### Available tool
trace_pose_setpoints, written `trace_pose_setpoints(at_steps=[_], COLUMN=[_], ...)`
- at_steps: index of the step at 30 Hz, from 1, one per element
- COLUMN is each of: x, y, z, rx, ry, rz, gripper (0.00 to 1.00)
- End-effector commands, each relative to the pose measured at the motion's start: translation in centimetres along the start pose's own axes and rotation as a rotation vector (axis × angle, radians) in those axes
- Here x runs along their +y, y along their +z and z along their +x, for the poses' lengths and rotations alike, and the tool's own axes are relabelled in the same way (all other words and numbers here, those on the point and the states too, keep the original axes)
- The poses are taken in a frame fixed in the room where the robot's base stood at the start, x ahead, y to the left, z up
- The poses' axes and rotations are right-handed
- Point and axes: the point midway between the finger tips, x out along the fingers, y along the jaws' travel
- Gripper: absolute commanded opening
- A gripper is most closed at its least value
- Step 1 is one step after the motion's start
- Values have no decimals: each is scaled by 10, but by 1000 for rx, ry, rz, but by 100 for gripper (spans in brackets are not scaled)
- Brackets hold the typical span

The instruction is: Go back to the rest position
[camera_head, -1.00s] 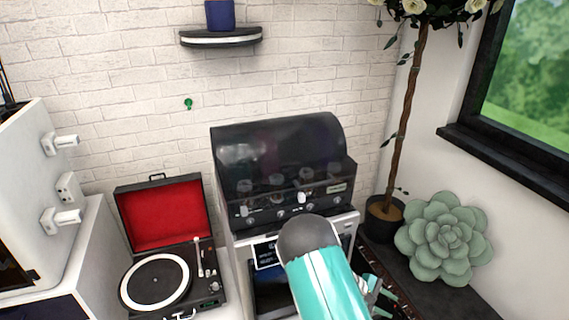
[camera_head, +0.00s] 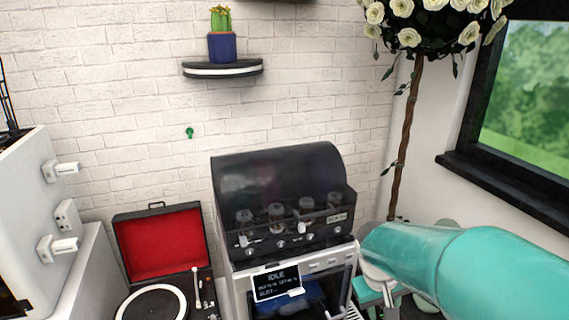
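My teal arm (camera_head: 455,265) reaches in from the right edge of the head view. It bends down at a pale grey joint beside the right front of the black-topped machine (camera_head: 280,195). Small teal and grey parts of my gripper (camera_head: 385,294) show below that bend, low in the picture. The arm hides part of them, so I cannot tell if the fingers are open or shut. I see nothing held.
A record player (camera_head: 160,243) with its red-lined lid up stands left of the machine. A white cabinet (camera_head: 30,215) with handles is at far left. A wall shelf (camera_head: 222,69) bears a potted cactus (camera_head: 221,38). A rose tree (camera_head: 405,130) and window are at right; my arm mostly covers the succulent.

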Motion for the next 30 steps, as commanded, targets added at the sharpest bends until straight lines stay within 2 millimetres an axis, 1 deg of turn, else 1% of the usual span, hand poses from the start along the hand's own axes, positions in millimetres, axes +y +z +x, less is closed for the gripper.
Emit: trace_pose_setpoints(at_steps=[1, 6, 12, 15, 18, 21, 24, 30], x=[-2, -11, -26, -33, -40, -44, -46, -46], y=[8, 35, 70, 87, 101, 109, 112, 112], z=[-15, -56, -95, -110, -120, -125, -127, -127], rx=[39, 152, 285, 349, 399, 429, 441, 441], ry=[-20, -84, -146, -171, -189, -199, -203, -204], rz=[22, 88, 156, 185, 207, 219, 225, 225], gripper=[39, 39, 39, 39, 39, 39, 39, 39])
